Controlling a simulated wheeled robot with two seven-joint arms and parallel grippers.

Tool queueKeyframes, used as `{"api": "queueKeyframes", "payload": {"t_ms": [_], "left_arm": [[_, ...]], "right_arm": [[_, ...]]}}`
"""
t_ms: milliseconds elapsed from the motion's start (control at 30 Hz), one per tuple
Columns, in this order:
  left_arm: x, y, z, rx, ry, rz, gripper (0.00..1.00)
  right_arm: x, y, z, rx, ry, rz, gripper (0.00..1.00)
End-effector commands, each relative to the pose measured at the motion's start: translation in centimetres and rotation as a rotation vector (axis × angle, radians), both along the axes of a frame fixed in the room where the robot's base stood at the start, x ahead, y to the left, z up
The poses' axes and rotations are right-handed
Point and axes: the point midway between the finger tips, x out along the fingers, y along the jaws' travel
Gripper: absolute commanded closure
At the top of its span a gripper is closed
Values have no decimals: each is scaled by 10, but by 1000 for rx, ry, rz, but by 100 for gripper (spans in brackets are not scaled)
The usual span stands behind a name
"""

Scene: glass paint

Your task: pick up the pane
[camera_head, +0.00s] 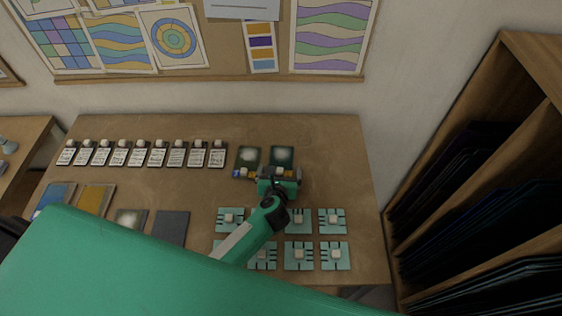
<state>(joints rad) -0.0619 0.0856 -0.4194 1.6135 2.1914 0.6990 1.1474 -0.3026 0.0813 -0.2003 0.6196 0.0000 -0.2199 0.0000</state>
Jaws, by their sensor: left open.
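Several flat square panes lie on the brown table (210,200). A blue pane (55,196) and an amber pane (95,199) are at the left. In front of them are a dark pane with a pale spot (131,219) and a plain grey pane (171,227). Two dark green squares with pale spots (247,157) (282,155) lie at the back right. My left gripper (279,172) is open, pointing away at the near edge of the right dark green square. Whether it touches anything there I cannot tell. My right gripper is not in view.
A row of labelled cards with white knobs (140,154) runs along the back left. Several teal tiles with white knobs (299,221) lie at the front right, some hidden by my arm. A wooden rack of dark sheets (490,180) stands right of the table.

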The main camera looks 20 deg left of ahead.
Motion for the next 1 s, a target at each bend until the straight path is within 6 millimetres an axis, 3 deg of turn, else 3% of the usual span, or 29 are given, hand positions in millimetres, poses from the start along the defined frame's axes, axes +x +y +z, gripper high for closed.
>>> {"api": "queueKeyframes", "payload": {"t_ms": [67,300,367,767,867,1000], "left_arm": [[0,0,0,0,0,0,4],[0,0,0,0,0,0,51],[0,0,0,0,-1,0,59],[0,0,10,0,-2,1,59],[0,0,22,-2,-4,1,59],[0,0,54,-5,-7,1,59]], "right_arm": [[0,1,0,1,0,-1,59],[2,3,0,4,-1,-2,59],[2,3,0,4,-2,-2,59],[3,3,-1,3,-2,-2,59],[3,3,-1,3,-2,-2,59],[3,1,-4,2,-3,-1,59]]}}
